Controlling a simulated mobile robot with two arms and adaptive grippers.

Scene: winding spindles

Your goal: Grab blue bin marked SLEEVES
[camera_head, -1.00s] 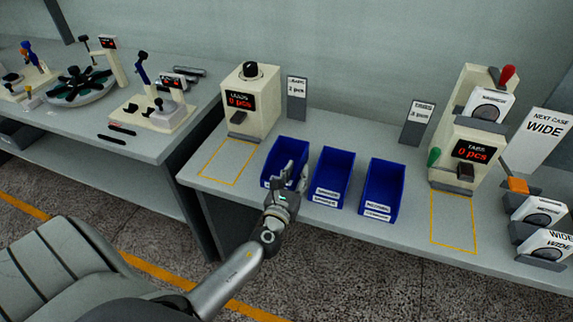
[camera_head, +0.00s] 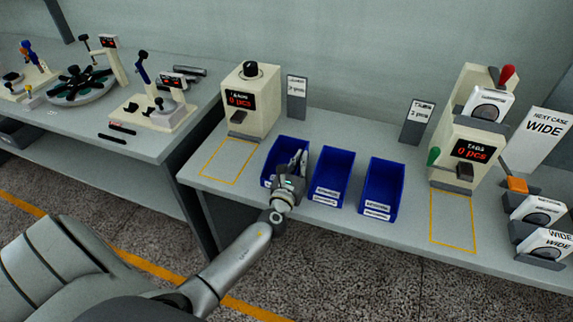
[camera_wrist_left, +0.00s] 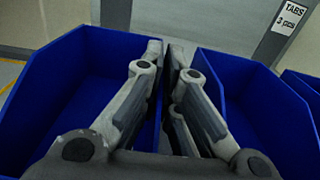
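Three blue open bins stand in a row on the table: a left bin (camera_head: 278,158), a middle bin (camera_head: 333,170) and a right bin (camera_head: 382,180). Their white front labels are too small to read. My left gripper (camera_head: 299,158) is at the right side wall of the left bin. In the left wrist view its fingers (camera_wrist_left: 166,50) are close together about that wall of the left bin (camera_wrist_left: 60,85), one inside the bin and one outside. The middle bin (camera_wrist_left: 255,90) is just beside the outer finger. My right gripper is out of view.
A counter machine (camera_head: 250,105) stands behind and left of the bins, with a yellow-outlined area (camera_head: 205,172) in front. A TABS sign (camera_head: 418,120) and a TABS machine (camera_head: 465,150) stand to the right. Small sign (camera_head: 297,97) stands behind the bins.

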